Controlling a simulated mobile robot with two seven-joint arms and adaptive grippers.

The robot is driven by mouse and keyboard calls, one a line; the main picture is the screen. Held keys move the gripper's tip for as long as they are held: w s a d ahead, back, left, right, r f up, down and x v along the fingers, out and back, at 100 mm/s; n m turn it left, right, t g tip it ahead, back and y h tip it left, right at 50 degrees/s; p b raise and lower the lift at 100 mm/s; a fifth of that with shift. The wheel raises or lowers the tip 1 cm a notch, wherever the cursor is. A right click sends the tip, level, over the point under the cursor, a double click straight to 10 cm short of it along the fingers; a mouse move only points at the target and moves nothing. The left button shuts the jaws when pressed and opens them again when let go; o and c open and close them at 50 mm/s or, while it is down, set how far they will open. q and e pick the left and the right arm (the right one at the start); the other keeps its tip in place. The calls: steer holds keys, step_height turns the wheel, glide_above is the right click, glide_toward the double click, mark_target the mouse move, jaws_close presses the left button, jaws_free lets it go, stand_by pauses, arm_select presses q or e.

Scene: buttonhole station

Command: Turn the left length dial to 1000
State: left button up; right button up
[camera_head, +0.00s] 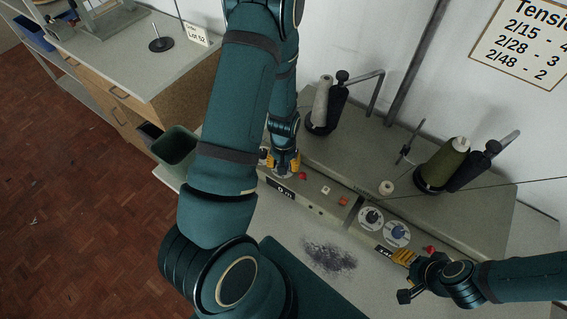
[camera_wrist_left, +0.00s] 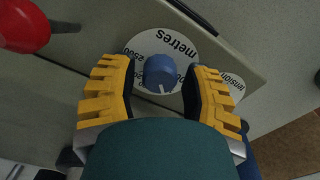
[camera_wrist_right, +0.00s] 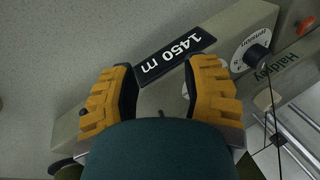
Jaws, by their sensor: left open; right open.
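The left length dial is a blue knob (camera_wrist_left: 160,72) on a white disc (camera_wrist_left: 178,42) marked "metres" and "2500"; a white pointer line shows on the knob. In the left wrist view my left gripper (camera_wrist_left: 157,80) is open, with one yellow finger on each side of the knob; I cannot tell if they touch it. In the head view my left gripper (camera_head: 281,163) is at the left panel and mostly covers this dial. My right gripper (camera_head: 404,257) is open beside the right panel, near a "1450 m" display (camera_wrist_right: 172,55), holding nothing.
A red knob (camera_wrist_left: 22,27) is close to my left gripper. The right panel has a blue dial (camera_head: 397,233) and a black dial (camera_head: 371,217). Thread cones, one grey (camera_head: 321,101) and one olive (camera_head: 441,165), stand behind. A dark lint patch (camera_head: 330,256) lies in front.

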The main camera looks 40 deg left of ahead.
arm_select(q)
step_height(320, 180, up, 12)
stand_by(0.5)
steer(key=shift+s+f, duration=0.1)
steer(key=shift+f, duration=0.05)
stand_by(0.3)
